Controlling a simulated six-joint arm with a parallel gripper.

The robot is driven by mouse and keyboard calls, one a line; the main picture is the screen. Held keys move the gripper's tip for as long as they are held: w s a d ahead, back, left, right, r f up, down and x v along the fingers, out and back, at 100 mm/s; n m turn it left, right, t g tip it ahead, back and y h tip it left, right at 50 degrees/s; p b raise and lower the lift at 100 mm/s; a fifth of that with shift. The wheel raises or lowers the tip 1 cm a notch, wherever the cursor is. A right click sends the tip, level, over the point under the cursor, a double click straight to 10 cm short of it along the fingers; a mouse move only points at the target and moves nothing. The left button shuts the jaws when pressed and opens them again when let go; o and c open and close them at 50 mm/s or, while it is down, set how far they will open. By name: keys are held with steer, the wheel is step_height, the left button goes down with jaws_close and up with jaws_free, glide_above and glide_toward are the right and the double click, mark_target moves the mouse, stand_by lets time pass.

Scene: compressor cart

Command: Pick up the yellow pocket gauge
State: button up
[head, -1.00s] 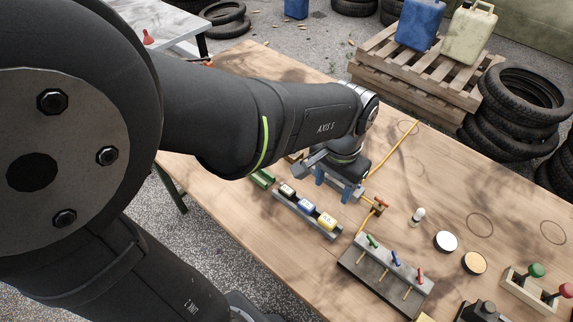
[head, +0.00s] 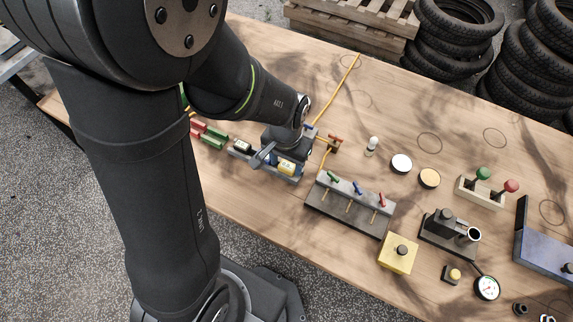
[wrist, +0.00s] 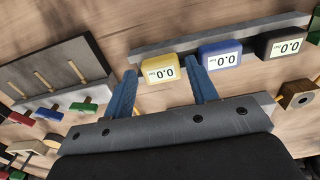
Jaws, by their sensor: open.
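The yellow pocket gauge (wrist: 160,70) stands in a grey rack (wrist: 278,28) with its "0.0" display visible in the wrist view. A blue gauge (wrist: 221,54) and a black gauge (wrist: 281,44) stand beside it. My gripper (wrist: 161,66) is open, its two blue fingers on either side of the yellow gauge. One finger lies in the gap between the yellow and blue gauges. Contact with the gauge cannot be told. In the head view the yellow gauge (head: 287,168) shows at the right end of the rack, and my gripper partly covers the blue gauge.
A stand with green, blue and red levers (head: 349,200) is close to the rack's right. Red and green blocks (head: 208,133) lie to its left. A yellow hose (head: 338,88) crosses the table behind. A yellow box (head: 398,254) is farther right.

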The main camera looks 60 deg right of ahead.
steer(key=shift+f, duration=0.75)
steer(key=c, duration=0.8)
steer(key=shift+o, duration=0.2)
